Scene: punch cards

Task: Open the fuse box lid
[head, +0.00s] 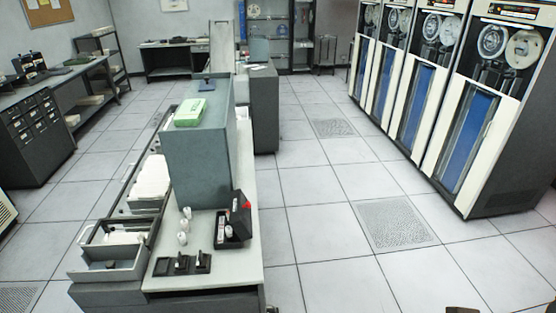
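A small black box (231,228) stands on the light top of the near console, at its right edge. It looks like the fuse box, but I cannot be sure. A red part and whitish pieces show at it. Its dark back part stands higher than its front. It is too small to tell whether this is a lid or how it is set. Several small white cylinders (183,238), perhaps fuses, stand on the top just left of the box. I cannot make out my gripper in the head view.
Black switch-like parts (182,263) sit in front of the box. A tall grey cabinet (199,154) with a green pack (190,112) stands behind it. An open grey tray (108,262) is at left. Tape cabinets (480,115) line the right. The tiled floor (320,235) between is clear.

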